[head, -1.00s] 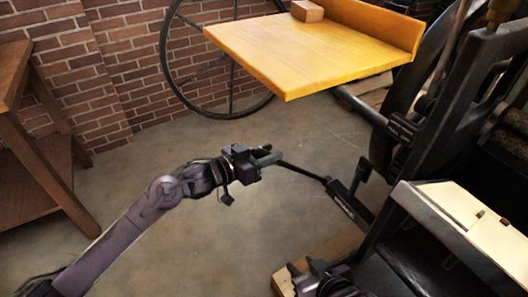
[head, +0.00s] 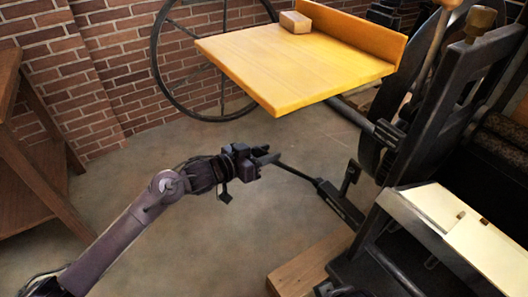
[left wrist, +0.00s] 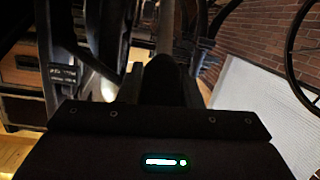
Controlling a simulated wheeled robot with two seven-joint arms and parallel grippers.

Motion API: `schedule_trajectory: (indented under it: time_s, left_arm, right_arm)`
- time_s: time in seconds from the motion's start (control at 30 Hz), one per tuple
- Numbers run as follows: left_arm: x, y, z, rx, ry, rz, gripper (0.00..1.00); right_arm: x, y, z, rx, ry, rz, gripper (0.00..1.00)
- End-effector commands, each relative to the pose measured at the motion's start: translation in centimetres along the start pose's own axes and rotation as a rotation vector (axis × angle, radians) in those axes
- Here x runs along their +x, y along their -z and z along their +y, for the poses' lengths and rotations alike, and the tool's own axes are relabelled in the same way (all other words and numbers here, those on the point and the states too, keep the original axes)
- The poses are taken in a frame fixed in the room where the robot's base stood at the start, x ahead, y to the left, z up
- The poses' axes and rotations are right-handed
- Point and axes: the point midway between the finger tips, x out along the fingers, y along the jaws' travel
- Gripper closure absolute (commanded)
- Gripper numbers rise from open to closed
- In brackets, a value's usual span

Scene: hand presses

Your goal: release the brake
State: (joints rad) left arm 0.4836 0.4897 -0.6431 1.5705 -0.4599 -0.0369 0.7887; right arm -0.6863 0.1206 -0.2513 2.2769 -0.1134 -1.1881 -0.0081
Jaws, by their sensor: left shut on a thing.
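The brake lever (head: 298,173) is a thin black rod that sticks out to the left from a thicker black bar (head: 338,203) low on the press. My left gripper (head: 268,159) is shut on the lever's outer end, below the yellow table. In the left wrist view the dark lever handle (left wrist: 165,80) stands between the fingers, and much of it is in shadow. A small dark part at the bottom edge of the head view may be my right gripper (head: 342,291); its fingers cannot be made out.
The yellow table (head: 290,65) with a wooden block (head: 295,22) overhangs behind the lever. The black press frame (head: 425,130) and a pale-topped box (head: 465,225) stand to the right. A wooden beam (head: 305,265) lies below. The floor around my left arm is clear.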

Motion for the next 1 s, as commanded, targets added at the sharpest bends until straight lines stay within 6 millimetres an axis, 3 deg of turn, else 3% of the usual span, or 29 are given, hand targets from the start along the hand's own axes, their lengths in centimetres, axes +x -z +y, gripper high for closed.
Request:
schedule_trajectory:
  time_s: [0.03, 0.37, 0.4, 0.53, 0.83, 1.0]
  left_arm:
    - [0.1, 0.9, 0.1, 0.003, -0.001, 0.016, 1.00]
    - [0.1, 1.3, 0.1, 0.005, -0.001, 0.024, 1.00]
    - [0.1, 1.3, 0.1, 0.005, 0.000, 0.025, 0.64]
    - [0.1, 1.0, 0.0, 0.004, 0.000, 0.019, 0.47]
    - [-0.1, 0.6, 0.0, 0.003, 0.001, 0.011, 0.46]
    - [-2.0, 0.6, 0.0, 0.002, 0.001, 0.009, 0.46]
  right_arm:
    - [-0.1, 0.0, 0.0, 0.000, -0.001, -0.001, 0.64]
    - [-0.1, 0.0, 0.1, 0.001, -0.001, -0.004, 0.64]
    - [-0.1, 0.0, 0.1, 0.001, -0.001, -0.004, 0.64]
    - [0.0, -0.1, 0.1, 0.001, -0.001, -0.004, 0.64]
    - [0.0, 0.0, 0.1, 0.001, -0.001, -0.003, 0.64]
    - [-0.4, -0.3, 0.1, 0.005, -0.003, -0.025, 0.64]
